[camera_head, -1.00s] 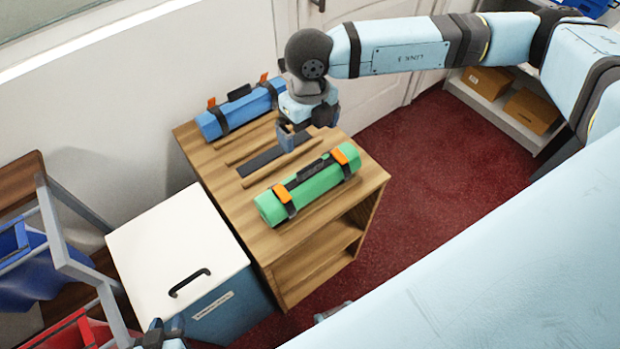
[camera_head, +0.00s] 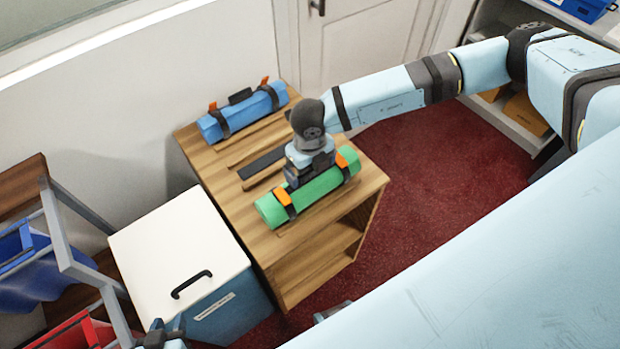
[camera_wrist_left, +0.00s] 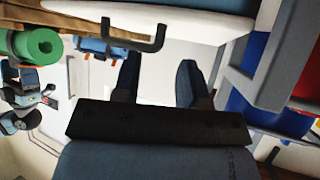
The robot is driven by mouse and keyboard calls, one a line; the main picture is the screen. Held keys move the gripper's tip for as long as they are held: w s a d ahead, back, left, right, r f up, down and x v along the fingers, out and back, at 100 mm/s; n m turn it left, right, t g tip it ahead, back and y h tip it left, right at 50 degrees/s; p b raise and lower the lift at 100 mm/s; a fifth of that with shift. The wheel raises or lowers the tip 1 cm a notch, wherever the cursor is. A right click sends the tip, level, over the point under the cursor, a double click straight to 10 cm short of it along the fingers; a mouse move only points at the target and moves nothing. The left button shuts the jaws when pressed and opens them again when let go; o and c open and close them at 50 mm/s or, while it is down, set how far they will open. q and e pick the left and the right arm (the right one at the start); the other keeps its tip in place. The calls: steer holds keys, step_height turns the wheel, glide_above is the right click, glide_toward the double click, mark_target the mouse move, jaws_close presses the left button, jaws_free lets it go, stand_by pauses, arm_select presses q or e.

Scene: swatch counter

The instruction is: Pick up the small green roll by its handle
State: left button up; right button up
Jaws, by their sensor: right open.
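The green roll (camera_head: 322,187) lies on the wooden stand, with dark straps and orange tabs near both ends. It also shows at the upper left of the left wrist view (camera_wrist_left: 38,45). My right gripper (camera_head: 299,183) is open and directly over the middle of the green roll, at its dark handle. The gripper hides the handle, so I cannot tell if the fingers straddle or touch it. My left gripper (camera_head: 165,335) is at the bottom left of the head view, by the chest. In the left wrist view its fingers (camera_wrist_left: 157,78) are apart and empty.
A blue roll (camera_head: 240,112) lies at the back of the wooden stand (camera_head: 283,252). A white-lidded chest (camera_head: 160,236) with a black handle stands left of it. A rack with blue (camera_head: 32,270) and red bins is at far left. Red carpet is clear to the right.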

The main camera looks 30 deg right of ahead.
steer(key=shift+f, duration=0.35)
steer(key=c, duration=1.2)
steer(key=shift+r, duration=0.1)
